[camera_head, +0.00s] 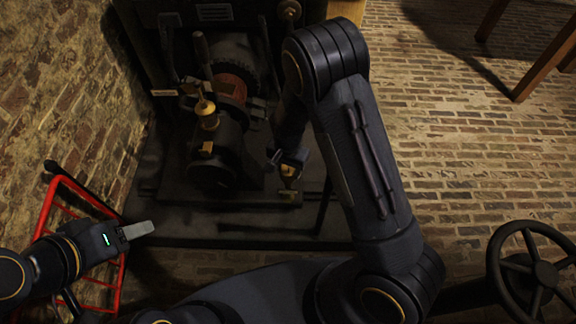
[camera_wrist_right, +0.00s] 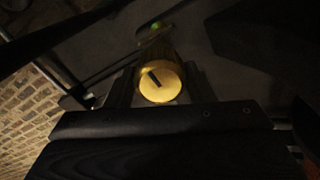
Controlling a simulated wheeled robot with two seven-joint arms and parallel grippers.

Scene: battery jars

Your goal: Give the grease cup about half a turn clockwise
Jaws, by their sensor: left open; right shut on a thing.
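The grease cup (camera_wrist_right: 160,84) is a round brass cap with a short dark mark on its face. In the right wrist view it sits between the two dark fingers of my right gripper (camera_wrist_right: 161,90), which is shut on it. The mark slants from upper left to lower right. In the head view my right gripper (camera_head: 288,160) is low at the front right of the dark machine (camera_head: 216,170), with a bit of brass showing at its fingers. My left gripper (camera_head: 138,230) is open and empty at the lower left, away from the machine.
A brass fitting (camera_head: 207,114) stands on the machine's left side. A red metal frame (camera_head: 50,205) is at the left. A dark handwheel (camera_head: 532,268) is at the lower right, and wooden legs (camera_head: 545,68) at the upper right.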

